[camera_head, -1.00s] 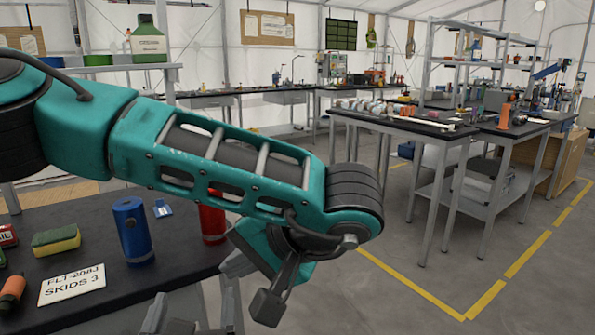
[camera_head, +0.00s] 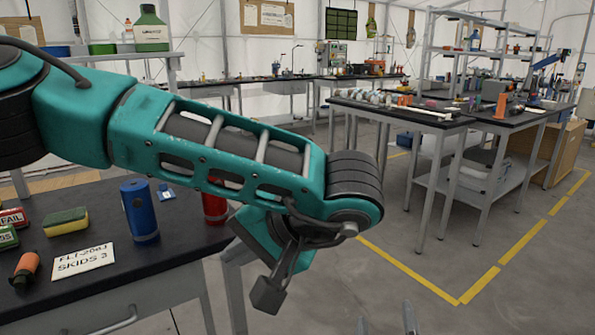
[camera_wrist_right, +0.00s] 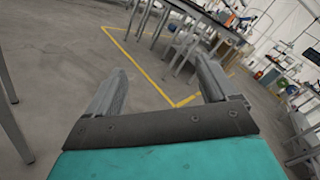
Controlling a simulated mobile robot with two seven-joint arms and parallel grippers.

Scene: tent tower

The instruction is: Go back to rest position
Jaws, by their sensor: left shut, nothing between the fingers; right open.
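My left arm, teal with dark joints, reaches across the head view from the left and bends down in the middle. My left gripper (camera_head: 242,229) is at its end, seen small and partly hidden behind the wrist; it is shut and empty, near the red cylinder (camera_head: 214,207). My right gripper (camera_head: 385,321) shows only its two grey fingertips at the bottom edge of the head view, apart over the floor. The right wrist view shows this right gripper (camera_wrist_right: 158,92) open and empty, with floor and a yellow line beyond it.
A dark table (camera_head: 101,204) at the left holds a blue cylinder (camera_head: 140,210), a sponge (camera_head: 66,221), a label card (camera_head: 83,261) and an orange-and-black item (camera_head: 25,269). Another workbench (camera_head: 445,119) stands at the right. The grey floor (camera_head: 430,250) between is clear.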

